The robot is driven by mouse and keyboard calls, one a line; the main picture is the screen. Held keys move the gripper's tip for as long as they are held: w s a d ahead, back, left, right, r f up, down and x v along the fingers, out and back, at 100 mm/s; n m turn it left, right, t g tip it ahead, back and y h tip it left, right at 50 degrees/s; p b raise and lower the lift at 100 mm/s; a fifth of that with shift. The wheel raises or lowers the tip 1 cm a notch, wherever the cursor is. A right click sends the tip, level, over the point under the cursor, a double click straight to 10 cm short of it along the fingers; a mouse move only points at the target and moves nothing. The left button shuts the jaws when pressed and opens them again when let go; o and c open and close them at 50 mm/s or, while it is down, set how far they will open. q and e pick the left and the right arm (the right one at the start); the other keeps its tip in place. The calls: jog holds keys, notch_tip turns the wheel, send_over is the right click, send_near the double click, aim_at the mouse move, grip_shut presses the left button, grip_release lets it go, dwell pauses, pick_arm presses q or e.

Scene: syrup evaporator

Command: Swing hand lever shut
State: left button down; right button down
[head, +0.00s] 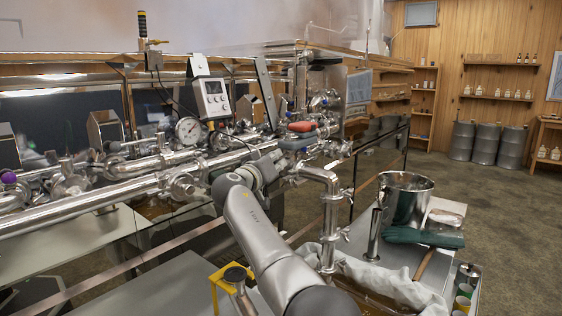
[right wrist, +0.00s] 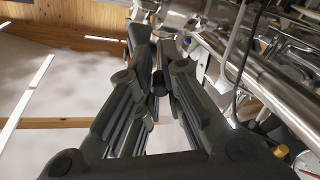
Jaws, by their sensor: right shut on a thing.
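My right arm reaches up from the bottom of the head view to the pipework, with its right gripper (head: 284,160) in among the valves. In the right wrist view the right gripper (right wrist: 156,55) has its dark fingers closed together on a small dark piece (right wrist: 160,83), which looks like the hand lever's grip; most of it is hidden between the fingers. In the head view a red handle (head: 301,126) and a blue-grey handle (head: 298,143) sit on the valves just above the gripper. How far the held lever is turned cannot be told. My left gripper is not in view.
Steel pipes (head: 95,203) run across to the left, with a round gauge (head: 188,130) and a digital meter (head: 212,98) above. A vertical pipe (head: 331,215) stands right of my arm. A steel pot (head: 404,200) and green cloth (head: 422,237) lie on the right-hand bench.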

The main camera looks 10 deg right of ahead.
jog(key=shift+a+r, duration=0.1)
jog(key=shift+r, duration=0.3)
jog(key=c, duration=2)
grip_release()
jog(key=o, duration=0.5)
jog(key=shift+w+f, duration=0.2)
jog(key=shift+o, duration=0.2)
jog(key=shift+f, duration=0.1)
jog(key=shift+f, duration=0.1)
